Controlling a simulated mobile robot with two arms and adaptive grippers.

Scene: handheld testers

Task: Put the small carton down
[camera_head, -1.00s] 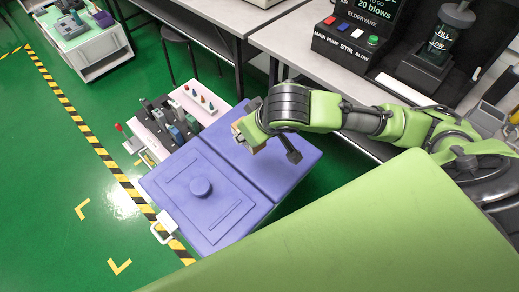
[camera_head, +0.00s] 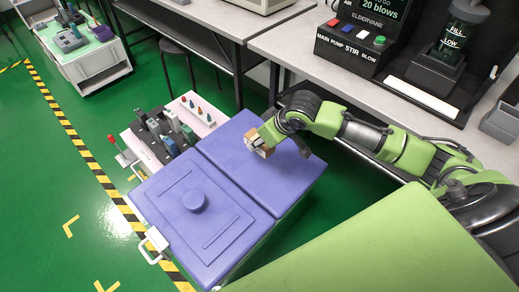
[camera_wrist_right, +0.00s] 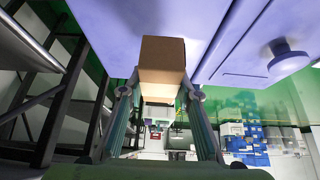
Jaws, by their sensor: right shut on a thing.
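The small carton (camera_head: 257,144) is a brown cardboard box. My right gripper (camera_head: 262,142) is shut on it, over the plain section of the blue-purple cart top (camera_head: 285,178). In the right wrist view the carton (camera_wrist_right: 162,56) sits between the two fingers of my right gripper (camera_wrist_right: 160,93), with the purple surface (camera_wrist_right: 215,30) beyond it. I cannot tell whether the carton touches that surface. My left gripper is not in view.
The cart's other section carries a round knob (camera_head: 195,201). A pink-white panel (camera_head: 196,112) with levers and small coloured pegs adjoins the cart. A grey bench (camera_head: 300,45) with a black button console (camera_head: 350,42) stands behind. The plain section around the carton is mostly clear.

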